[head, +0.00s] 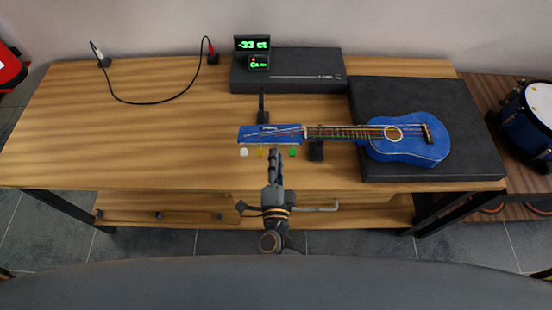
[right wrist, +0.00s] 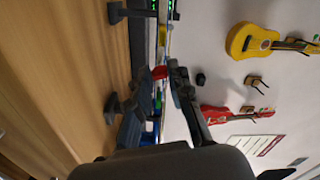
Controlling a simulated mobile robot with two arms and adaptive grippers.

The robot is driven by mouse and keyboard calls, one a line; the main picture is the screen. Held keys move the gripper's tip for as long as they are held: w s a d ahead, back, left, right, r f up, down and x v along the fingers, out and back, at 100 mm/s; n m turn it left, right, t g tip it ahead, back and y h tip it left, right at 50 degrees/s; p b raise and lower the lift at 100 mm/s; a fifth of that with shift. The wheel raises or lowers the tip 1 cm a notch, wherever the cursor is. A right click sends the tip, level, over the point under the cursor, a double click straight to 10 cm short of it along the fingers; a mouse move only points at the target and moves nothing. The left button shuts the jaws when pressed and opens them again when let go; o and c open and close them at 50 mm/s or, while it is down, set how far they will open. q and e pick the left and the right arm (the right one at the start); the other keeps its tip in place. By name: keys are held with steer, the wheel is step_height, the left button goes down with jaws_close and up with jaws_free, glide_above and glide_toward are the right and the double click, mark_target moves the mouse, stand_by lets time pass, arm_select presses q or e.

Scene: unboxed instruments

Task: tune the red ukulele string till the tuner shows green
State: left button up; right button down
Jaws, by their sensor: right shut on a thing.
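A blue ukulele (head: 405,146) lies with its body on a black pad and its headstock (head: 268,132) pointing left. A white peg (head: 244,153), a yellow peg (head: 262,153) and a green peg (head: 292,152) show along the headstock's near edge. My right gripper (head: 275,154) is at that edge between the yellow and green pegs, and hides the red peg there. In the right wrist view my gripper (right wrist: 160,75) is shut on the red peg (right wrist: 159,72). The tuner display (head: 252,44) reads "-33 ct" in green; a small red dot shows beneath it. My left gripper is not in view.
A dark case (head: 300,72) lies at the back of the wooden table (head: 150,150). Dark supports (head: 316,151) stand near the neck. A black cable (head: 150,102) lies at the back left. The left half of the table is mostly free. A blue drum (head: 528,120) stands at right.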

steer(key=c, duration=1.2)
jaws_free()
steer(key=shift+s, duration=0.1)
steer(key=s, duration=1.1)
steer(key=shift+s, duration=0.4)
